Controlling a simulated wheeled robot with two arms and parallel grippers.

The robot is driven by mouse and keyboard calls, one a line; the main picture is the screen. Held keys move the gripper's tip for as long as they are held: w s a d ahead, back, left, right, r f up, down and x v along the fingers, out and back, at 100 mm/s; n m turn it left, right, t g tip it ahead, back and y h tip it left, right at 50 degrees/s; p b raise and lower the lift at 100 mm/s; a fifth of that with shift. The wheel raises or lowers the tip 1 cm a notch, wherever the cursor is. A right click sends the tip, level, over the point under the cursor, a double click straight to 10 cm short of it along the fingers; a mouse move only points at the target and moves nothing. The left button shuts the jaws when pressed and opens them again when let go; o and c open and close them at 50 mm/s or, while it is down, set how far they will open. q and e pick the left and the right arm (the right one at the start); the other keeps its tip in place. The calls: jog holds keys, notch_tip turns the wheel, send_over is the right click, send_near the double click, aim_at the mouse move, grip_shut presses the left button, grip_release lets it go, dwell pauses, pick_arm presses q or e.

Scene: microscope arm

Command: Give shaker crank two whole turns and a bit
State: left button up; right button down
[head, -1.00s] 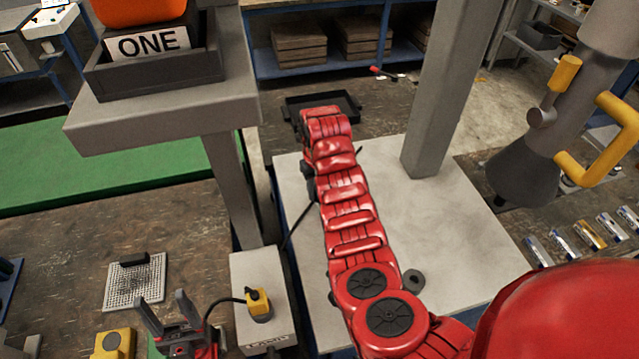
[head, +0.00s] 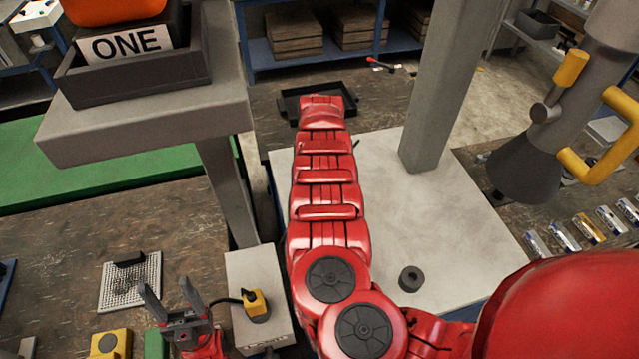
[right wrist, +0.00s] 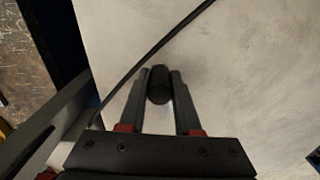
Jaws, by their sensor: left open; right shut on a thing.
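In the right wrist view my right gripper (right wrist: 159,76) is shut on a small black knob (right wrist: 159,92), taken to be the shaker crank's handle. The knob stands between the two fingers over a pale surface. The rest of the crank and shaker is not clear there. In the head view my red right arm reaches away from me over the pale tabletop (head: 430,235) and hides its own gripper and the knob. My left gripper (head: 167,287) is open and empty at the lower left, fingers pointing up.
A grey box with a yellow knob (head: 257,303) stands between my left gripper and right arm. A grey post (head: 435,110) rises from the pale tabletop, with a dark ring (head: 411,279) nearer me. A black tray (head: 350,102) lies beyond. A thin black cable (right wrist: 150,55) passes near the right fingers.

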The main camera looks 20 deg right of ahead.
jog(key=shift+s+d+f, duration=0.1)
dwell(0.5)
jog(key=c, duration=0.6)
grip_release()
notch_tip(320, 180, up, 8)
jog(key=p, duration=0.3)
notch_tip(320, 180, up, 10)
jog(key=shift+f+p, duration=0.25)
jog(key=shift+p, duration=0.05)
